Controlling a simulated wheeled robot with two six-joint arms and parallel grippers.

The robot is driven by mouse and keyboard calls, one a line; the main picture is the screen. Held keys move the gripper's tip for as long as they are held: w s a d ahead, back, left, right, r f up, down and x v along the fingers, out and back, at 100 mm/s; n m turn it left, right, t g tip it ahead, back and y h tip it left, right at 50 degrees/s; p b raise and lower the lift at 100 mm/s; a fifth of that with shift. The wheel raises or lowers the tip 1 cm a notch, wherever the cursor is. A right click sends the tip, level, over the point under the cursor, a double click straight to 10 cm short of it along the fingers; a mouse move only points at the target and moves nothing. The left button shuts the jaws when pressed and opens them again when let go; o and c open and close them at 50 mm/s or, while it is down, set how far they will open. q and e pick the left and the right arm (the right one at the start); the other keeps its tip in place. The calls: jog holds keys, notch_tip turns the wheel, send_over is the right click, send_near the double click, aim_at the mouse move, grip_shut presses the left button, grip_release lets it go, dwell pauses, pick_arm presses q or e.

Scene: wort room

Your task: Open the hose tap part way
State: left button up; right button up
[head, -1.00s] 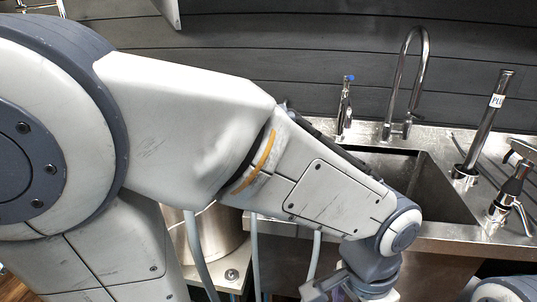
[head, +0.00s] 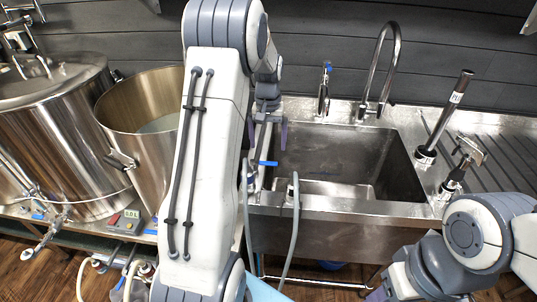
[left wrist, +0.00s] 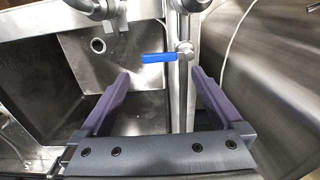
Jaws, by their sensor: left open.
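The hose tap has a blue lever (head: 265,163) at the left edge of the sink. In the left wrist view the blue lever (left wrist: 160,57) lies crosswise, joined at its right end to a metal valve body. My left gripper (head: 267,142) is open and empty above the tap, pointing down. In the left wrist view its two purple fingers (left wrist: 160,74) stand apart, with the lever showing between and just past the tips. I cannot tell their height above it. My right gripper (head: 375,295) shows only partly at the bottom edge; its jaws are unclear.
The steel sink basin (head: 340,153) lies right of the tap. A tall faucet (head: 380,70) and a small blue-topped tap (head: 325,90) stand behind it. An open steel pot (head: 135,110) and a lidded kettle (head: 60,135) stand to the left. A grey hose (head: 294,235) hangs over the sink's front.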

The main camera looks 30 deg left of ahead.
aim_at(268, 162)
pick_arm(q)
notch_tip(268, 162, down, 7)
jog(key=shift+r, duration=0.2)
grip_shut()
